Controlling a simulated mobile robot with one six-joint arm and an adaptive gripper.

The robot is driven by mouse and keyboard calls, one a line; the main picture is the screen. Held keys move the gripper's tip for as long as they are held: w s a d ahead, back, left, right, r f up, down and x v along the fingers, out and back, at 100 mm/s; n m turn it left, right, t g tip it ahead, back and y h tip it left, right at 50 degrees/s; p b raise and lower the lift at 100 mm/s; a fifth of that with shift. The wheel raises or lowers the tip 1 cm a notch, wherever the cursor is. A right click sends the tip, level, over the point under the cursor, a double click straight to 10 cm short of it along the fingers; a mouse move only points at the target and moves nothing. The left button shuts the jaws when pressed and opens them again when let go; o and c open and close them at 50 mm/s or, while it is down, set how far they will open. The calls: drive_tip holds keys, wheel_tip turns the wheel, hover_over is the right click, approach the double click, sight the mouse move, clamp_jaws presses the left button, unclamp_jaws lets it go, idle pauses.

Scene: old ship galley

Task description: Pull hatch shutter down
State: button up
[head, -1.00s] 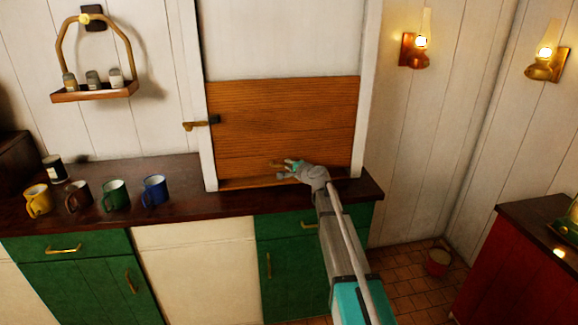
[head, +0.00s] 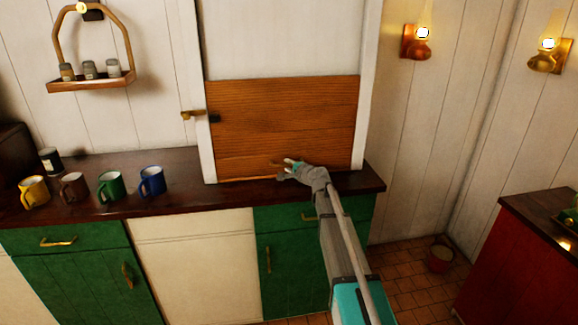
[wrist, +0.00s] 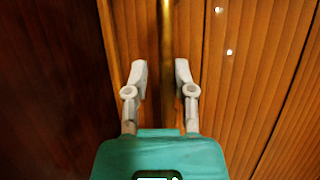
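The hatch shutter (head: 282,117) is a brown planked wooden panel in a white frame above the counter. Its lower edge is down at the counter, with no clear gap visible below it; the opening above it shows white. My gripper (head: 284,170) is at the shutter's lower right part. In the wrist view, a brass bar handle (wrist: 166,40) runs along the wooden shutter (wrist: 225,60). My gripper's two grey fingers (wrist: 161,75) stand apart, one on each side of the bar's line. The right finger is very close to the bar; I cannot tell whether it touches.
A brass latch (head: 192,115) sits on the frame's left post. Yellow, brown, green (head: 111,186) and blue mugs stand on the dark counter (head: 225,198), left of the hatch. A shelf with jars (head: 92,84) hangs at upper left. A bucket (head: 439,257) stands on the floor at right.

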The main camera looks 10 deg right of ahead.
sight(283, 87)
drive_tip(key=shift+o, duration=1.1)
drive_tip(key=shift+r, duration=0.2)
wheel_tip(283, 87, up, 29)
drive_tip(key=p, duration=2.9)
drive_tip(key=shift+w, duration=0.1)
drive_tip(key=shift+p+v, duration=0.5)
drive_tip(key=shift+v, duration=1.85)
drive_tip(key=shift+f, duration=0.15)
